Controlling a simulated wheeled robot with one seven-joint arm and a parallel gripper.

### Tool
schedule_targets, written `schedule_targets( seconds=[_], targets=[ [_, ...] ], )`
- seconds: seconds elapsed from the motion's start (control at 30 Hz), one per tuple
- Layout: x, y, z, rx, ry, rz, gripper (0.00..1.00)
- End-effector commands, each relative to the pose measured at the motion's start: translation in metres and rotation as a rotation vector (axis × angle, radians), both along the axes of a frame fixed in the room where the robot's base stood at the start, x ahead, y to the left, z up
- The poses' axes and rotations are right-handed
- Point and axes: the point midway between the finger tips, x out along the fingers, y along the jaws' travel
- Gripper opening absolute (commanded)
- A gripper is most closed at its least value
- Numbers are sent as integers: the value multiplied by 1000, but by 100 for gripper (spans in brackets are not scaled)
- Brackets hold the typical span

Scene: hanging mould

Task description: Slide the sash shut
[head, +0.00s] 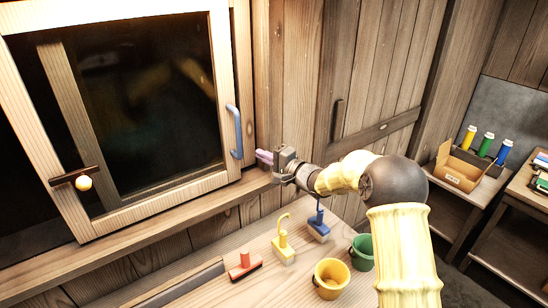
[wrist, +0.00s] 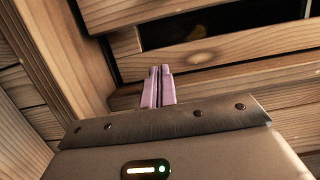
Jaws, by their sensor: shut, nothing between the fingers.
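The sash (head: 160,208) is a pale wooden frame around dark glass, filling the left of the head view. A blue handle (head: 236,132) is fixed upright on its right stile. A dark bar with a round pale knob (head: 84,183) shows at its lower left. My gripper (head: 263,157) has its purple fingers just right of and below the handle, near the sash's right edge. The fingers also show in the wrist view (wrist: 158,87), shut together and empty, close to wooden framing. I cannot tell whether they touch the wood. The blue handle is not seen in the wrist view.
A wooden ledge (head: 180,210) runs below the sash. The bench (head: 215,292) holds red, yellow and blue tools, a yellow bucket (head: 330,280) and a green bucket (head: 361,252). A cardboard box (head: 462,170) with coloured bottles stands right.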

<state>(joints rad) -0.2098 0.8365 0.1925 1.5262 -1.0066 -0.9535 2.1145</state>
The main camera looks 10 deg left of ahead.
Motion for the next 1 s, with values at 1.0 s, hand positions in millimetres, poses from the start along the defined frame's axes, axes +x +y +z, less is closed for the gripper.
schedule_targets(
  seconds=[1.0],
  targets=[
    [-20, 47, 0, 0, -1, -1, 0]
  ],
)
